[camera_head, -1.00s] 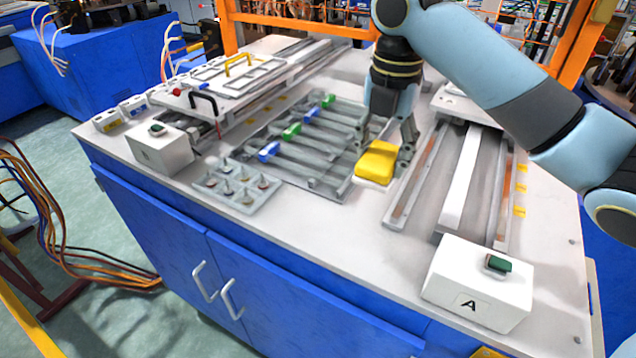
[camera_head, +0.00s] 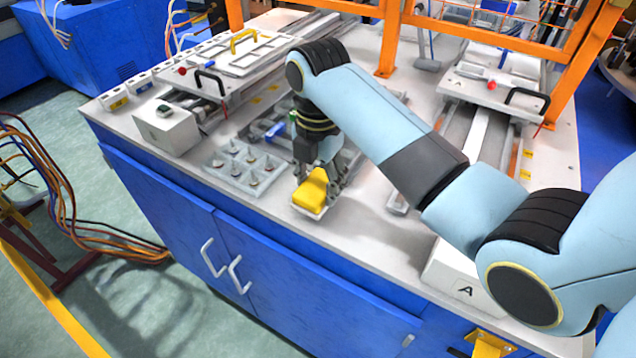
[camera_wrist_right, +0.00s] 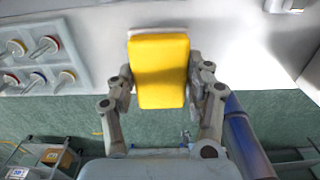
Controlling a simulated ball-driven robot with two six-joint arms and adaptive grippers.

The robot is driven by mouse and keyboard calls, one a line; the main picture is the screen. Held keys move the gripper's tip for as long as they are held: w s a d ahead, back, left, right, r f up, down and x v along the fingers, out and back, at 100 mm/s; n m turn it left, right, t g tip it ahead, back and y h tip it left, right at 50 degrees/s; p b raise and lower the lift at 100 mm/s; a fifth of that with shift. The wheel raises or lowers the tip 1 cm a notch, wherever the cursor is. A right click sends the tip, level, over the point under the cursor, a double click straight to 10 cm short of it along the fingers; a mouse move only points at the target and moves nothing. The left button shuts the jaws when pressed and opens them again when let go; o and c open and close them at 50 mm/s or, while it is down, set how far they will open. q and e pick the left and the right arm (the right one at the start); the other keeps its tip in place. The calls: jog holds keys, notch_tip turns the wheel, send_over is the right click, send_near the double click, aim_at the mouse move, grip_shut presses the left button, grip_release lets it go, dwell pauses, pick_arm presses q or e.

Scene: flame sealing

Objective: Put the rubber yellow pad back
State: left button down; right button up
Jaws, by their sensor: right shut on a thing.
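The yellow rubber pad (camera_head: 310,190) is a thick block with a pale underside, near the front edge of the white table. It fills the middle of the right wrist view (camera_wrist_right: 160,70). My right gripper (camera_head: 318,178) is shut on the pad, one finger on each side. In the right wrist view the two fingers (camera_wrist_right: 160,84) press against the pad's sides. I cannot tell whether the pad touches the table top. My left gripper is not in view.
A grey tray (camera_head: 222,178) with several small pegs lies just left of the pad. A grey rack (camera_head: 345,165) is behind, partly hidden by my arm. A white box (camera_head: 450,268) marked A stands at right. The table top (camera_head: 350,225) right of the pad is clear.

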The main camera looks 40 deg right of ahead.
jog(key=shift+f, duration=0.6)
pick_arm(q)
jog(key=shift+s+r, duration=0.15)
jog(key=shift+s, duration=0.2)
pick_arm(e)
jog(key=shift+f, duration=0.25)
jog(key=o, duration=1.1)
jog(key=shift+f, duration=0.1)
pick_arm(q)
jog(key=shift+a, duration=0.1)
